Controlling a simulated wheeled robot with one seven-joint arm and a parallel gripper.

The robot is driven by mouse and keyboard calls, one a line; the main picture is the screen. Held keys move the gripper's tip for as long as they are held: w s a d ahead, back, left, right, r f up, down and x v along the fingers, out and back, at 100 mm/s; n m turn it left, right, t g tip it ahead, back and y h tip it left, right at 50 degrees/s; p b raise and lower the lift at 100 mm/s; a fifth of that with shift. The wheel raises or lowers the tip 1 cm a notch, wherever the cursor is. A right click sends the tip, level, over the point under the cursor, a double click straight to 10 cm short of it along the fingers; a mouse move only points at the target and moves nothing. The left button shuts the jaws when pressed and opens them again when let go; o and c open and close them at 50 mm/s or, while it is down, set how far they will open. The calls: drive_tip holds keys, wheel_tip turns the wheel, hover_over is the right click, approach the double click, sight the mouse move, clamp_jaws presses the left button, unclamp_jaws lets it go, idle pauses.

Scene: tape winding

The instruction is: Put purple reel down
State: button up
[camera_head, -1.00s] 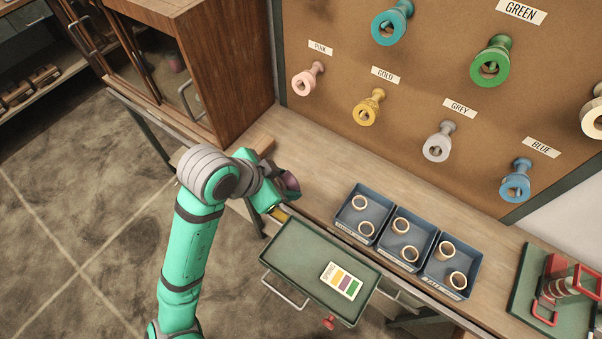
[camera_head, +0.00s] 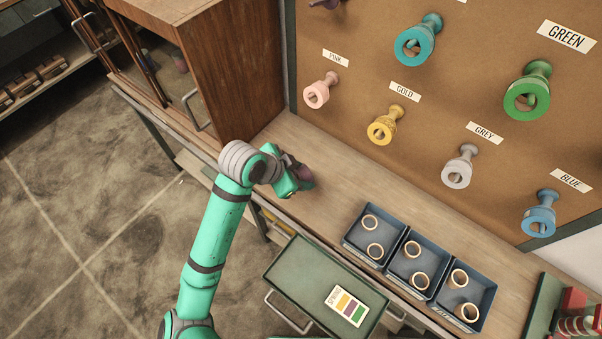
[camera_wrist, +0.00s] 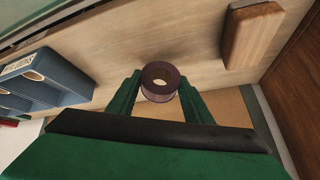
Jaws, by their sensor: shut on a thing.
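The purple reel (camera_head: 303,173) is held in my gripper (camera_head: 297,180) over the wooden bench top (camera_head: 345,180). In the wrist view the reel (camera_wrist: 160,83) is a dark purple ring with its hole facing the camera. It sits between the two green fingertips of my gripper (camera_wrist: 160,92), which are shut on it. The bare bench surface lies around it. I cannot tell whether the reel touches the bench. My arm hides part of it in the head view.
A wooden block (camera_wrist: 252,36) lies nearby on the bench. Blue bins (camera_head: 379,262) with pale rings stand to the right. A green tray (camera_head: 290,275) with a colour card is in front. A brown cabinet (camera_head: 232,75) is at left; pegs with coloured reels fill the board behind.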

drive_tip(key=shift+w+a+f, duration=0.15)
drive_tip(key=shift+a+f, duration=0.15)
drive_tip(key=shift+a, duration=0.05)
wheel_tip(320, 180, down, 3)
drive_tip(key=shift+w+f, duration=0.1)
drive_tip(key=shift+w, duration=0.05)
drive_tip(key=shift+a+f, duration=0.1)
drive_tip(key=shift+a, duration=0.1)
drive_tip(key=shift+f, duration=0.1)
drive_tip(key=o, duration=1.1)
